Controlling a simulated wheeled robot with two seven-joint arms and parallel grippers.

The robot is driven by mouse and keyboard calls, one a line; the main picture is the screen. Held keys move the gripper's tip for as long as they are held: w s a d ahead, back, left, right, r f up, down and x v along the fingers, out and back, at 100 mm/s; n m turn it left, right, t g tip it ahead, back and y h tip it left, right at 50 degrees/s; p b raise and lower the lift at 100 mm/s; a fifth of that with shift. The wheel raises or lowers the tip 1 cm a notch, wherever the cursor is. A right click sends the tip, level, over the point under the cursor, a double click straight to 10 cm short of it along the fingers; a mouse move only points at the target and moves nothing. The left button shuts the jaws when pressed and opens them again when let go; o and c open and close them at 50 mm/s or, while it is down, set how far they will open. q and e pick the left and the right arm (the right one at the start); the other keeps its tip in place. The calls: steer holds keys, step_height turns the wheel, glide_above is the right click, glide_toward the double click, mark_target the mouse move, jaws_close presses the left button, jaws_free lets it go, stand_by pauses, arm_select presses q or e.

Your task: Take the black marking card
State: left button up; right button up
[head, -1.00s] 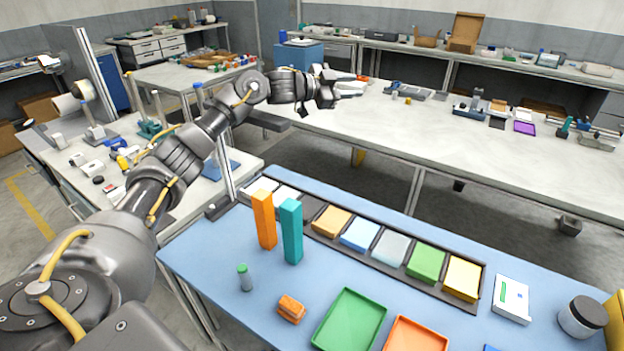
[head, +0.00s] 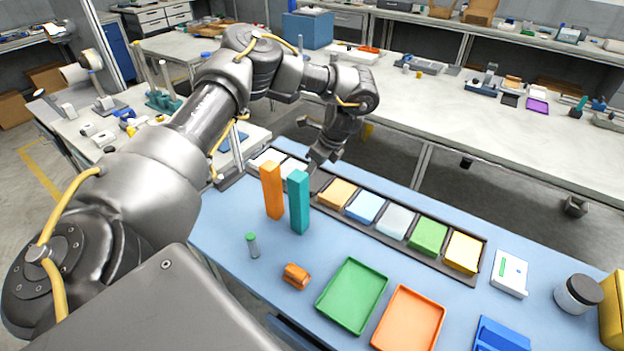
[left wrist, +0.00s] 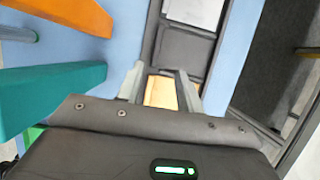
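The black marking card (left wrist: 184,52) shows in the left wrist view as a dark square in the tray row, between a white card (left wrist: 197,10) and an orange-tan card (left wrist: 160,92). In the head view its place is partly behind my left gripper (head: 313,162) and the teal block. My left gripper is over the row's left part, its fingers apart and nothing seen between them but the tan card and tray below. In the left wrist view this gripper (left wrist: 160,85) is open. My right gripper is not in view.
An orange upright block (head: 272,190) and a teal one (head: 299,203) stand close in front of the row. A small green-capped bottle (head: 253,245), an orange item (head: 296,276), a green tray (head: 352,296) and an orange tray (head: 408,320) are nearer on the blue table.

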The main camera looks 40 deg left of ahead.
mark_target(312, 180)
arm_select(q)
steer(key=shift+x, duration=2.85)
steer(key=shift+s+f+p, duration=0.15)
steer(key=shift+p, duration=0.15)
steer(key=p+x, duration=0.1)
steer(key=x, duration=0.3)
steer(key=shift+s+a+f, duration=0.15)
steer(key=shift+f, duration=0.25)
jaws_close()
